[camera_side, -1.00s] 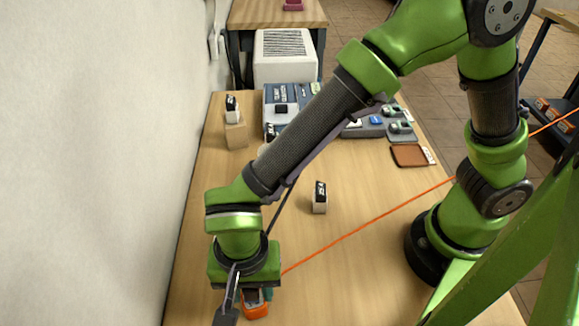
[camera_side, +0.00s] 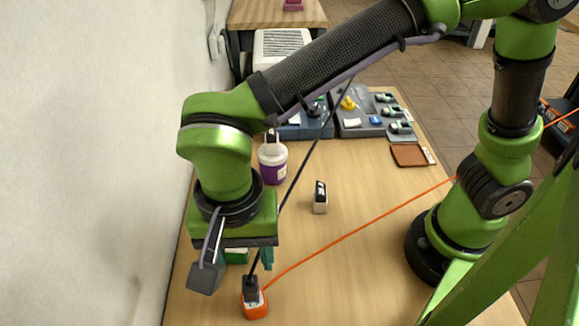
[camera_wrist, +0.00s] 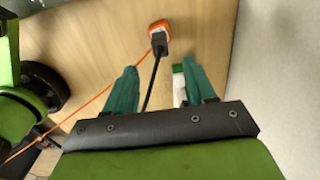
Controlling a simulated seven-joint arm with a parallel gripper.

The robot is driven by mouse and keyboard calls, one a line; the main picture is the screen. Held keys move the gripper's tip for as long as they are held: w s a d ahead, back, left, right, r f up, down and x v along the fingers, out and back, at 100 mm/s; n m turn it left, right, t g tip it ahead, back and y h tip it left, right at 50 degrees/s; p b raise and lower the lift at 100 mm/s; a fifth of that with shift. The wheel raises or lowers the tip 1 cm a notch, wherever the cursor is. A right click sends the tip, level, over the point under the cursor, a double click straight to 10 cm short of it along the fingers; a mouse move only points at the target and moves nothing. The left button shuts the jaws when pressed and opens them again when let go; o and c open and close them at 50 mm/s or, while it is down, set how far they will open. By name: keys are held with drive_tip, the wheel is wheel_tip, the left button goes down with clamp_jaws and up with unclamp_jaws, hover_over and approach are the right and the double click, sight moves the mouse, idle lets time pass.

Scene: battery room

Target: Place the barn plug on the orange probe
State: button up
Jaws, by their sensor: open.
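The orange probe (camera_side: 256,310) is an orange and white block with an orange cord, lying at the near end of the table. It also shows at the top of the wrist view (camera_wrist: 158,26). A black plug with a black cable, which I take as the barn plug (camera_side: 250,288), sits on the orange probe, touching it. The plug also shows in the wrist view (camera_wrist: 159,42). My gripper (camera_wrist: 162,80) is open, its teal fingers apart and above the table. The black cable runs between the fingers in the wrist view. The fingers are clear of the plug.
A green and white item (camera_wrist: 178,69) lies near the wall side, partly hidden by my gripper. A small black and white box (camera_side: 320,198) and a purple and white tub (camera_side: 272,163) stand farther back. The orange cord (camera_side: 360,228) crosses the table. Grey trays (camera_side: 355,127) lie behind.

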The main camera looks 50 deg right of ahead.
drive_tip(key=shift+r, duration=0.5)
drive_tip(key=w+d+r+n+t+y, duration=0.1)
drive_tip(key=w+d+r, duration=0.2)
drive_tip(key=d, duration=0.5)
drive_tip(key=w+d+r+n+t+y, duration=0.1)
drive_tip(key=w+d+r, duration=0.15)
drive_tip(key=d, duration=0.45)
drive_tip(key=s+d+r+n+t, duration=0.1)
drive_tip(key=s+d+n+t, duration=0.2)
drive_tip(key=d, duration=1.1)
drive_tip(key=shift+s+d+r+t, duration=0.15)
drive_tip(key=shift+d+r+t, duration=0.2)
drive_tip(key=shift+t, duration=0.75)
drive_tip(key=shift+a, duration=0.1)
